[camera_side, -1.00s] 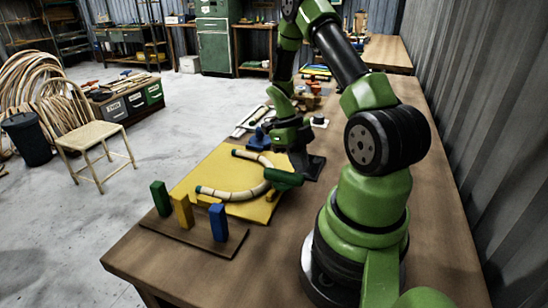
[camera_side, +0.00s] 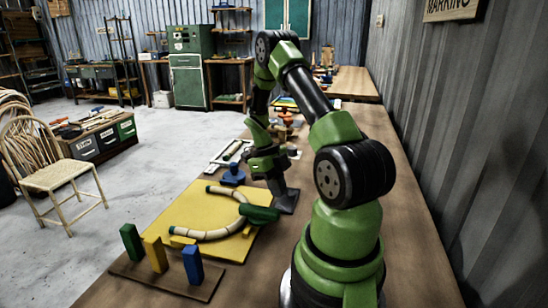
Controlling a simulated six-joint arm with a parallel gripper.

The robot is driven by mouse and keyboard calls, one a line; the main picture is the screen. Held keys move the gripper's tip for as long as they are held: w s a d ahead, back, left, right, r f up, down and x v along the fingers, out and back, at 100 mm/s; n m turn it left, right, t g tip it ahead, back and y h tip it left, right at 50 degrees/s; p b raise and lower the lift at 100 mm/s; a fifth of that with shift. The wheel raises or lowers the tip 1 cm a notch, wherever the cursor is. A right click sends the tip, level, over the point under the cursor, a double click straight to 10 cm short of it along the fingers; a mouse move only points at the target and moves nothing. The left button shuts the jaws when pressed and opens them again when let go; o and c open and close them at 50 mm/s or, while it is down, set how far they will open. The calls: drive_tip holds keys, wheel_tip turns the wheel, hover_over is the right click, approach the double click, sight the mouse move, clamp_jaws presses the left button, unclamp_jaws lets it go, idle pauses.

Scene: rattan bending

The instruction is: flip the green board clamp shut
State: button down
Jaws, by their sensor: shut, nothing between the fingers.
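The green board clamp (camera_side: 262,214) is at the right edge of the yellow board (camera_side: 200,214), by the bend of the curved rattan piece (camera_side: 243,200). Whether its lever is up or down is too small to tell. My gripper (camera_side: 277,188) is shut and empty, pointing down just behind the green clamp, beside a dark block (camera_side: 288,203). I cannot tell whether the fingers touch that block. A blue clamp (camera_side: 232,175) is at the board's far edge, left of my gripper.
A brown rack (camera_side: 170,281) with upright green, yellow and blue blocks stands in front of the board. A white tray (camera_side: 229,155) and small items lie farther back on the bench. A corrugated wall (camera_side: 440,150) borders the right side.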

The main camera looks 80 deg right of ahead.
drive_tip(key=d+r, duration=0.4)
drive_tip(key=r, duration=0.5)
drive_tip(key=shift+d+r, duration=0.15)
drive_tip(key=w+a+r+n+t+h, duration=0.1)
drive_tip(key=w+a+r+n+t, duration=0.15)
drive_tip(key=a+r+n, duration=0.45)
drive_tip(key=w+a+r+n+t+h, duration=0.2)
drive_tip(key=w+a+r+n, duration=0.25)
drive_tip(key=a+n, duration=0.4)
drive_tip(key=s+a+r+n+t+y, duration=0.1)
drive_tip(key=s+a+r+n+t, duration=0.1)
drive_tip(key=a+n, duration=0.5)
drive_tip(key=s+a+r+n+t+y, duration=0.2)
drive_tip(key=s+a+n, duration=0.4)
drive_tip(key=n, duration=0.8)
drive_tip(key=a+r+t, duration=0.1)
drive_tip(key=a+t, duration=0.1)
drive_tip(key=shift+a+t, duration=0.15)
drive_tip(key=shift+t, duration=0.2)
